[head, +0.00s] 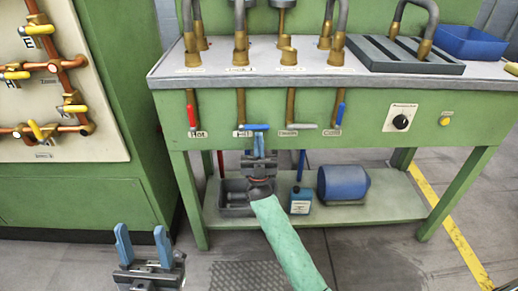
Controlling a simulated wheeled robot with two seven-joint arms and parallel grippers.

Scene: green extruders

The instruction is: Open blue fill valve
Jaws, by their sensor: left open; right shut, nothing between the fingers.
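Several valves with handles hang from brass pipes along the green bench front. One blue handle (254,127) lies horizontal at the second pipe; the label below it is partly hidden and hard to read. Another blue handle (340,114) hangs upright at the fourth pipe. My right gripper (258,141) is shut with nothing between its fingers. Its blue fingers point up just below the horizontal blue handle; I cannot tell whether they touch it. My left gripper (142,230) is open and empty at lower left, in front of the floor, away from the valves.
A red handle (191,116) hangs at the first pipe and a grey handle (303,126) lies horizontal at the third. A black knob (400,122) is further right. The lower shelf holds a grey bin (232,208), a blue canister (301,203) and a blue drum (343,184).

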